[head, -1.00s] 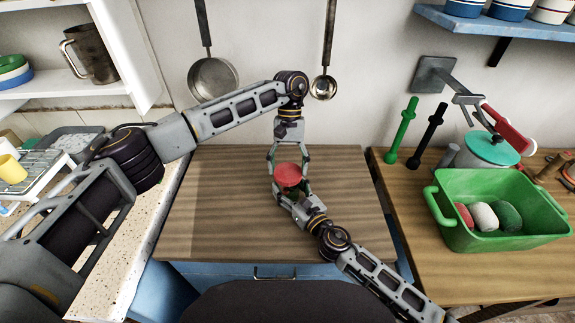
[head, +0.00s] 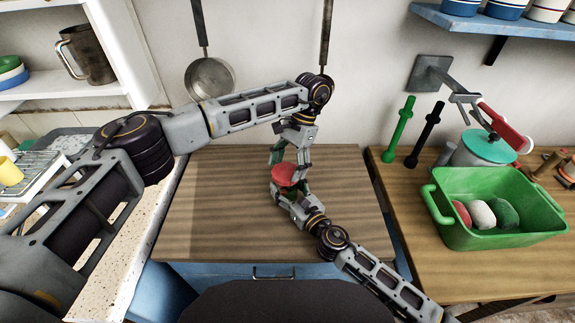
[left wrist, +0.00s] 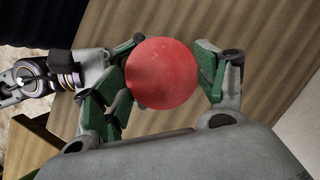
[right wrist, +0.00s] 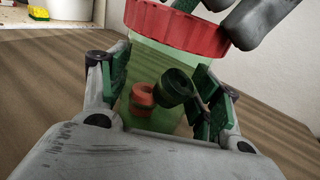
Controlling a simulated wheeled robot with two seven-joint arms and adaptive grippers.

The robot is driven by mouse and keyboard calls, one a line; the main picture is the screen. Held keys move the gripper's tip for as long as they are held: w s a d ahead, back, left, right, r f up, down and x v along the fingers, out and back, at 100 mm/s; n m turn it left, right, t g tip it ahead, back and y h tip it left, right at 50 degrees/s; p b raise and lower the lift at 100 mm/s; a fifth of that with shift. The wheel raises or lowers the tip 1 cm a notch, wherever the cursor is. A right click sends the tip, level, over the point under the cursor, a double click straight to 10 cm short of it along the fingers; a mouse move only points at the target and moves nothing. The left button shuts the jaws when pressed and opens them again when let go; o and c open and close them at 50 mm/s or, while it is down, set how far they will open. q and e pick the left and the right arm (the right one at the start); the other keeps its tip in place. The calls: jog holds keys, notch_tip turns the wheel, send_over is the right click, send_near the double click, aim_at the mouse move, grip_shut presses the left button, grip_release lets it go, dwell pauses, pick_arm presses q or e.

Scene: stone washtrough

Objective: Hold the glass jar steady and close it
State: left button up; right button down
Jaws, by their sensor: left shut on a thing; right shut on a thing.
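The glass jar (right wrist: 150,62) stands on the wooden worktop with a red ribbed lid (head: 284,175) at its top. The right wrist view shows the lid (right wrist: 178,27) over the jar's mouth, looking slightly tilted; I cannot tell whether it is fully seated. My right gripper (right wrist: 165,95) is shut around the jar's body from the front right.
A green tub (head: 496,238) with several balls stands on the right counter, near a teal-lidded canister (head: 486,147). A pan (head: 210,79) hangs on the wall behind. A dish rack (head: 28,172) is at the left. The worktop (head: 225,215) around the jar is clear.

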pick_arm(q)
jog(key=o, duration=0.7)
jog(key=shift+r, duration=2.25)
jog(key=shift+c, duration=0.2)
